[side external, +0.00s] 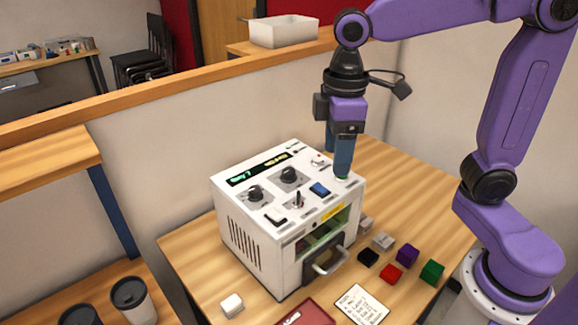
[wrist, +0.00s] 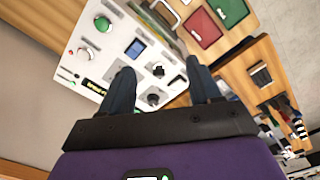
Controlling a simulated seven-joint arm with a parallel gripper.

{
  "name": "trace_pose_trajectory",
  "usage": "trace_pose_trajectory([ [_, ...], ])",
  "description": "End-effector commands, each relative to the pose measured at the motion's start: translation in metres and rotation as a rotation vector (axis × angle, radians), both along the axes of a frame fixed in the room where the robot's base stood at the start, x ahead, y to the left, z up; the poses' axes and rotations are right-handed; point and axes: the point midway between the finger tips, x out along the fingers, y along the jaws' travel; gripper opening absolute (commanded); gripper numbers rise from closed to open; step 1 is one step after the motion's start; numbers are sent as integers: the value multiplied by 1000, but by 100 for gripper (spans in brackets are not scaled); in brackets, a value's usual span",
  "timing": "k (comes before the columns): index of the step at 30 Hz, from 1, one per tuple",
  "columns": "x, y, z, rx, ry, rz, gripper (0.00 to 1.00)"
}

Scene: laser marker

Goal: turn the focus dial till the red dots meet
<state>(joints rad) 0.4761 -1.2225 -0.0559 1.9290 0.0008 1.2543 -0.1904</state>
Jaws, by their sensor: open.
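The laser marker (side external: 285,230) is a white box on the table. Its top panel carries two black dials, one on the left (side external: 256,193) and one farther back (side external: 289,175). I cannot read which is the focus dial. My gripper (side external: 338,160) points down over the right side of the panel in the side view, open and empty. In the wrist view, my open gripper (wrist: 159,69) has its fingers apart over the panel, with a black knob (wrist: 158,70) showing in the gap. I see no red dots in either view.
The panel also has a lit green display (side external: 257,169), a blue button (side external: 319,189) and small switches. Coloured blocks, including a red one (side external: 391,273), a note card (side external: 362,304) and a dark red item (side external: 305,313) lie in front. A partition wall stands behind.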

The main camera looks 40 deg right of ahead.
Motion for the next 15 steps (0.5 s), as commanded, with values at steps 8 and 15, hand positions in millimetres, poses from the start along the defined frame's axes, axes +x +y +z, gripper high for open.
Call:
trace_pose_trajectory([
  [8, 73, 10, 38, -5, 4, -81, 63],
  [15, 114, 5, 63, -8, 8, -133, 63],
])
